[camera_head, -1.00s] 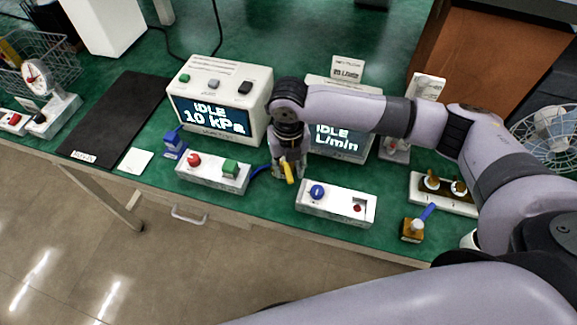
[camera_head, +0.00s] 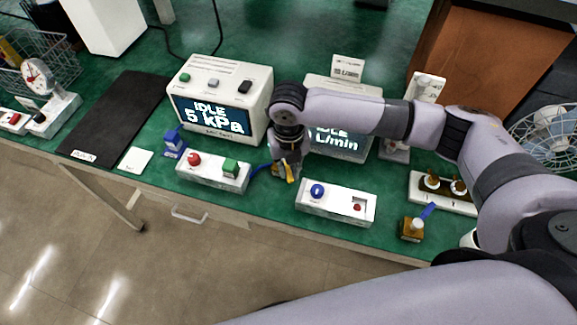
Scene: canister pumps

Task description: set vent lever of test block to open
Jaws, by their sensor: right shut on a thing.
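My right gripper (camera_head: 284,170) points down between the two display units and is shut on a small yellow lever (camera_head: 289,174). The body under the lever, likely the test block, is mostly hidden by the gripper. A blue tube (camera_head: 259,169) runs to it from the left. The left display unit (camera_head: 222,88) reads IDLE, 5 kPa. The exact angle of the lever is hard to tell. My left gripper is not in view.
A white box with a red knob and green button (camera_head: 212,172) stands left of the gripper. Another with a blue knob (camera_head: 335,203) stands at its front right. A brass block with a blue lever (camera_head: 412,228) is near the front edge. A black mat (camera_head: 115,118) lies left.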

